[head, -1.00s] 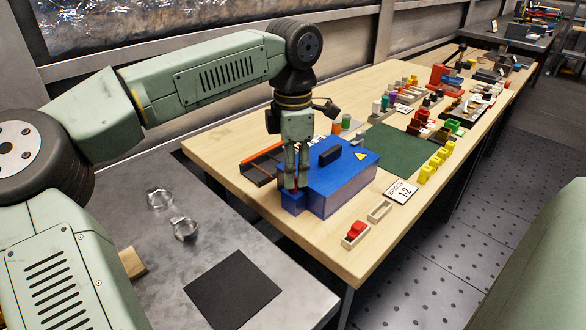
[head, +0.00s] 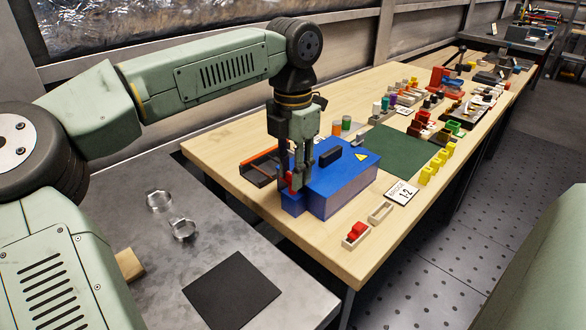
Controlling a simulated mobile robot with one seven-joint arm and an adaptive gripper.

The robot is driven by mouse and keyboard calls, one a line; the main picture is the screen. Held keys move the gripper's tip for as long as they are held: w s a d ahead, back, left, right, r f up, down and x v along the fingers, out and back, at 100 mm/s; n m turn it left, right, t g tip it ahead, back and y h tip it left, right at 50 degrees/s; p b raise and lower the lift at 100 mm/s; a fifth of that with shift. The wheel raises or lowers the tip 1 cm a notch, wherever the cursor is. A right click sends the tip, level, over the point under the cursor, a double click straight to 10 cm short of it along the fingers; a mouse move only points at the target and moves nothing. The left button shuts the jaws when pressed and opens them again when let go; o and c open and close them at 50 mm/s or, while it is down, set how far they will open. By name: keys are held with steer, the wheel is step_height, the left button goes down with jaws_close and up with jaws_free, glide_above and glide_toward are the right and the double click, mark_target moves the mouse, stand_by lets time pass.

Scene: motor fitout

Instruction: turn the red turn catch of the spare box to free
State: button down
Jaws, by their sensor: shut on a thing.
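The spare box is the blue box (head: 343,182) with a black handle (head: 330,155) and a yellow warning triangle on its lid. It stands on the near end of the wooden table. The red turn catch (head: 291,181) shows at the box's left end, partly hidden by the fingers. My gripper (head: 297,183) points down over that end and is shut on the red catch. The catch's exact angle is hard to make out.
A dark tray with an orange edge (head: 259,172) lies left of the box. A green mat (head: 398,148) lies behind it. Small cream trays (head: 380,212) and a "1-2" card (head: 401,192) lie to its right. A grey metal table (head: 165,265) is in front.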

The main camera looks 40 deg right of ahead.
stand_by(0.3)
steer(key=c, duration=1.2)
jaws_free()
steer(key=shift+c, duration=0.2)
step_height(320, 180, up, 12)
